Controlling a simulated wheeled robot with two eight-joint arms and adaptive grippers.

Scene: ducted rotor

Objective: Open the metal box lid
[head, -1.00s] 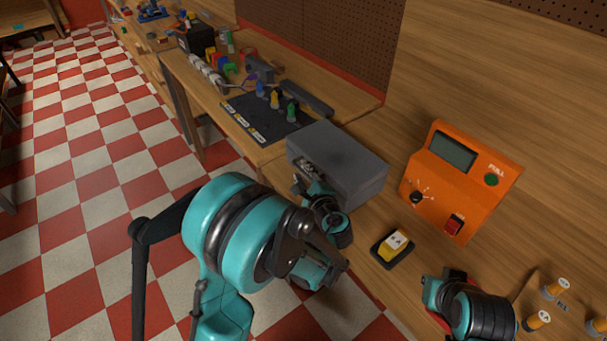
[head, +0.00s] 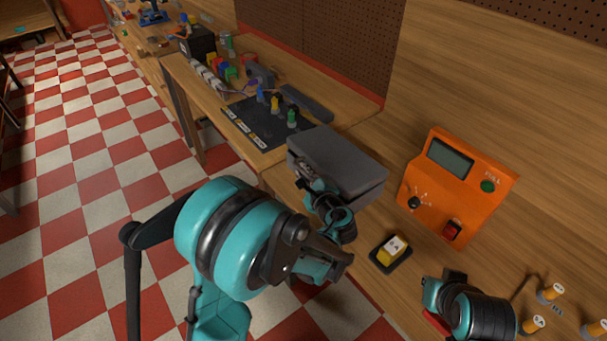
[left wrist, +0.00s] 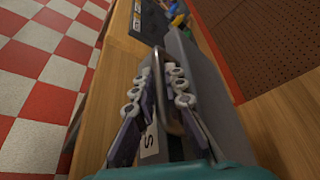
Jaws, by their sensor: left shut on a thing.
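The grey metal box (head: 368,198) stands on the bench in the middle of the head view. Its lid (head: 340,152) is tilted slightly up along the front, with a narrow gap above the body at the right. My left gripper (head: 304,178) is at the box's front side. In the left wrist view my left gripper (left wrist: 160,84) has its fingers on either side of a metal loop handle (left wrist: 160,66) and is shut on it. The grey lid (left wrist: 212,95) shows beside the fingers. My right gripper (head: 445,287) is at the lower right, apart from the box; its fingertips are unclear.
An orange device (head: 458,185) with a screen and knob stands right of the box. A yellow switch on a black base (head: 391,250) lies in front of it. A black mat (head: 262,128) with coloured pegs is behind the box.

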